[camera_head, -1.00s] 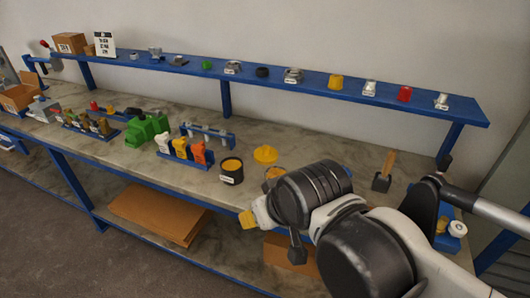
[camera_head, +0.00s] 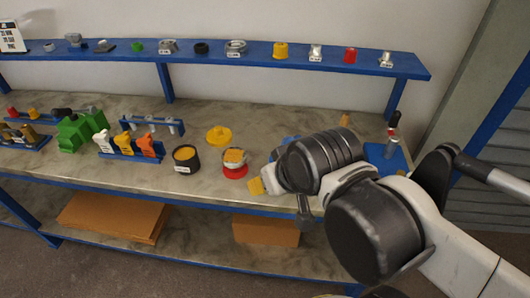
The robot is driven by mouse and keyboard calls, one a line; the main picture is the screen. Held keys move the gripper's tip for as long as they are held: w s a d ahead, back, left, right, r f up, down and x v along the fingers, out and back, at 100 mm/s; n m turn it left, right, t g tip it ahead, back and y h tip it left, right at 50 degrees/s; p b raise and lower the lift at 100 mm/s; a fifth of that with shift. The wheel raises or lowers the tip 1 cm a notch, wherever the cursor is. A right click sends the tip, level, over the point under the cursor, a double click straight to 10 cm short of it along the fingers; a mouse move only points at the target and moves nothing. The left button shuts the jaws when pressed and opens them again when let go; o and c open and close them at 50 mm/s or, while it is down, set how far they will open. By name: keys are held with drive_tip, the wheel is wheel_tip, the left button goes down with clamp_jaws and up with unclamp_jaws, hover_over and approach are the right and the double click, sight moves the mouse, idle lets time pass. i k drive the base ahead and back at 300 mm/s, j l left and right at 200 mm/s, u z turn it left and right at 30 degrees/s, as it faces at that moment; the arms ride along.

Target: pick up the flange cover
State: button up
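A yellow round cover with a raised middle (camera_head: 219,136) lies on the bench, behind and between two small vessels; it looks like the flange cover. The black vessel (camera_head: 186,160) stands at front left with yellow at its top. The red-based vessel (camera_head: 235,170) stands at front right with an orange-yellow patch on top. My gripper (camera_head: 268,183) is at the left end of my arm, right of the red vessel and apart from the yellow cover. A yellowish block shows at its tip. The wrist hides most of the fingers, so their opening is unclear.
A blue rack with white and orange pieces (camera_head: 130,147) and a green vise (camera_head: 81,134) stand to the left. A blue shelf (camera_head: 215,60) with several small parts runs behind. A blue tray (camera_head: 385,160) lies behind my arm. Bare bench lies right of the cover.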

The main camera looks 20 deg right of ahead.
sight(218, 137)
drive_tip(key=i+j+z, duration=0.35)
drive_tip(key=i+j, duration=0.35)
drive_tip(key=i, duration=0.1)
